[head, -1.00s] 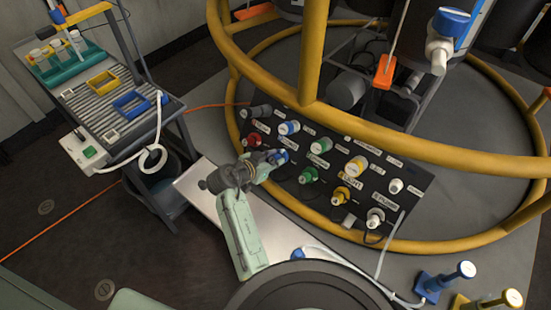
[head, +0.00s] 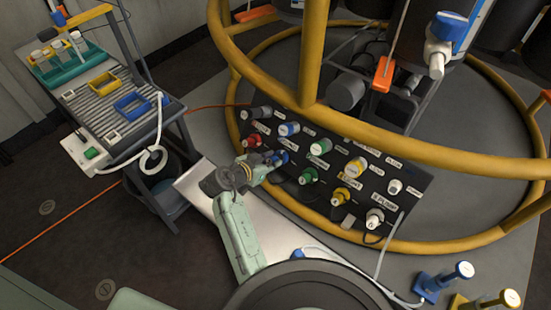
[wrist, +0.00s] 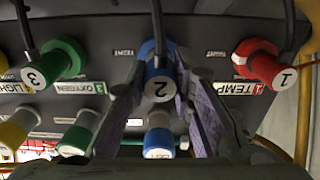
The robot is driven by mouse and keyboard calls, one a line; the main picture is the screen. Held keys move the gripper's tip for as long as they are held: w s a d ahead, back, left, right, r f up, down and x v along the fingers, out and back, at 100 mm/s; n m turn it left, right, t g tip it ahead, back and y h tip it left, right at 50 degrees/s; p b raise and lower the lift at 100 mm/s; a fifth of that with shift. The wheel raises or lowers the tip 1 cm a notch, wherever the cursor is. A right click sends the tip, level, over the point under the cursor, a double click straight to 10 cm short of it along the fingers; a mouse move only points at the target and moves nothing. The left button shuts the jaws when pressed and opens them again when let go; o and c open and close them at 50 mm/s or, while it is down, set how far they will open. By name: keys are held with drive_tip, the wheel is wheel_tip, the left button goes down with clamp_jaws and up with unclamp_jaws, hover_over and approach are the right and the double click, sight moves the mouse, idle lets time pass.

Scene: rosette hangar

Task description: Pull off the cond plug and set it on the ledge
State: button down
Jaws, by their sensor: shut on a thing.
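A blue plug marked 2 (wrist: 158,72) sits at the black panel (head: 327,212), between the red plug marked 1 (wrist: 272,67) and the green plug marked 3 (wrist: 50,62). Its own name label is hidden, so I cannot read "cond" on it. My gripper (wrist: 158,92) is shut on this blue plug, one finger on each side. In the head view my gripper (head: 272,162) reaches the blue plug (head: 282,157) from the left. I cannot tell whether the plug is still fully seated. A pale flat ledge (head: 198,187) lies in front of the panel.
Other plugs crowd the panel, including green (head: 308,175), yellow (head: 341,195) and white (head: 375,217) ones. A yellow rail (head: 400,150) arches over the panel. A cart (head: 120,120) with trays stands at the left. The ledge's left end looks clear.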

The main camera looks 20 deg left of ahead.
sight(269, 162)
drive_tip(key=shift+p+v, duration=0.9)
drive_tip(key=shift+v, duration=1.3)
drive_tip(key=shift+d, duration=0.1)
